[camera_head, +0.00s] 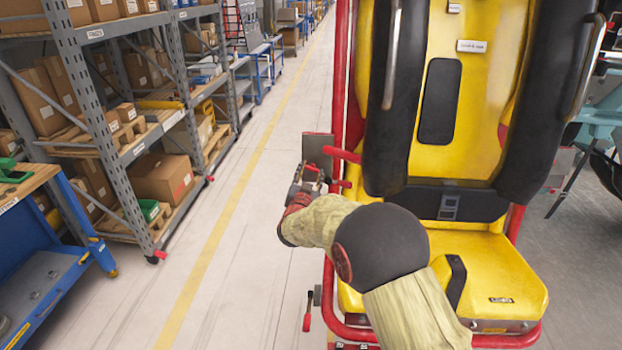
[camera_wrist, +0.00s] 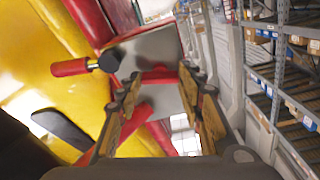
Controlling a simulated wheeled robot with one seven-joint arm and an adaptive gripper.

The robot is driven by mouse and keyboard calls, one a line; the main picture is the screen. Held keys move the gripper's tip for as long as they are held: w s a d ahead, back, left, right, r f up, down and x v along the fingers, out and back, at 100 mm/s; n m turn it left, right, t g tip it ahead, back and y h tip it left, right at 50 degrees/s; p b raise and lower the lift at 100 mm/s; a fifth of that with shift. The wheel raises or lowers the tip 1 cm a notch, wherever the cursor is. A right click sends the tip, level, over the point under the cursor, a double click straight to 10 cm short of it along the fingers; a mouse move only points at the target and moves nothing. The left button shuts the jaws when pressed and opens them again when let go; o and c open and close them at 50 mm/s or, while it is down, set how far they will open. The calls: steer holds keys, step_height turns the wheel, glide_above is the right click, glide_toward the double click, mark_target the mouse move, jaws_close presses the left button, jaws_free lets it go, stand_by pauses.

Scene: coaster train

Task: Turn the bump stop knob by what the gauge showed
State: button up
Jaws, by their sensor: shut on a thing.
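The yellow coaster seat (camera_head: 486,268) with its red tube frame (camera_head: 352,80) stands in front of me. At its left side is a grey plate (camera_head: 318,148), which also shows in the wrist view (camera_wrist: 150,52). My gripper (camera_head: 322,182) is at the seat's left edge by this plate. In the wrist view, the fingers (camera_wrist: 160,88) are on either side of a red bar-like piece (camera_wrist: 158,77), shut on it. I cannot tell for sure that it is the bump stop knob. No gauge reading is legible.
A red handle with a black hub (camera_wrist: 75,67) juts out beside the fingers. A red lever (camera_head: 308,315) hangs low on the frame. Shelves with boxes (camera_head: 165,178) and a blue workbench (camera_head: 45,262) stand left. The aisle floor (camera_head: 240,180) is clear.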

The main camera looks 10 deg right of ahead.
steer(key=m+g+h+b, duration=0.1)
steer(key=m+b, duration=0.1)
steer(key=m, duration=0.5)
steer(key=shift+a, duration=0.15)
steer(key=m, duration=0.2)
steer(key=m+g, duration=0.1)
steer(key=m, duration=0.1)
steer(key=m+g, duration=0.1)
steer(key=m, duration=0.2)
steer(key=shift+w+r+h, duration=0.1)
steer(key=shift+r+h, duration=0.2)
steer(key=shift+h, duration=0.1)
steer(key=m+g, duration=0.1)
steer(key=m, duration=0.4)
steer(key=shift+r+y, duration=0.1)
steer(key=shift+y, duration=0.2)
steer(key=m+y, duration=0.1)
steer(key=m, duration=0.4)
steer(key=shift+r+g+b, duration=0.15)
steer(key=shift+g+b, duration=0.15)
steer(key=shift+m, duration=0.3)
steer(key=o, duration=0.7)
steer(key=shift+o, duration=1.4)
steer(key=shift+w, duration=0.15)
steer(key=shift+o, duration=0.9)
